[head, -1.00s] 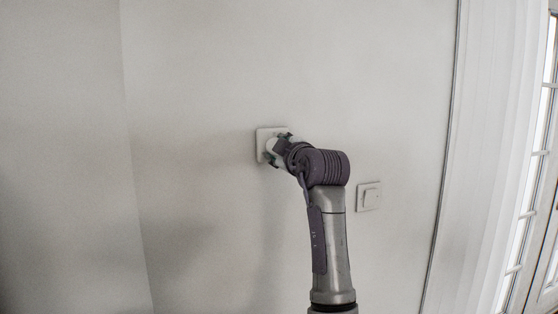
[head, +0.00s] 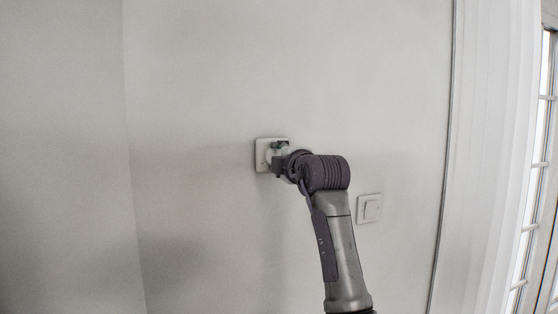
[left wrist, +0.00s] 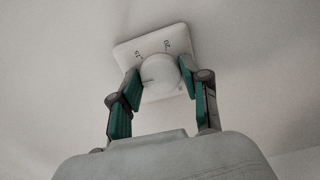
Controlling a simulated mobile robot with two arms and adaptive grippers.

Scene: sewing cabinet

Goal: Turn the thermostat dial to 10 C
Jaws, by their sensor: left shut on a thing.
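The white thermostat plate (head: 262,146) is mounted on the wall near the middle of the head view. My left gripper (head: 280,152) is at the plate and hides much of its right side. In the left wrist view, the square plate (left wrist: 174,42) carries small dark numbers, too small to read surely. The round white dial (left wrist: 158,72) stands out from it, with a short dark line on its face. My left gripper (left wrist: 161,79) is shut on the dial, one green-lined finger on each side. My right gripper is not in view.
A white light switch (head: 369,208) is on the wall to the right of and below the thermostat. A pale curtain (head: 490,150) and a glazed door or window (head: 540,190) are at the far right. The wall around the plate is bare.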

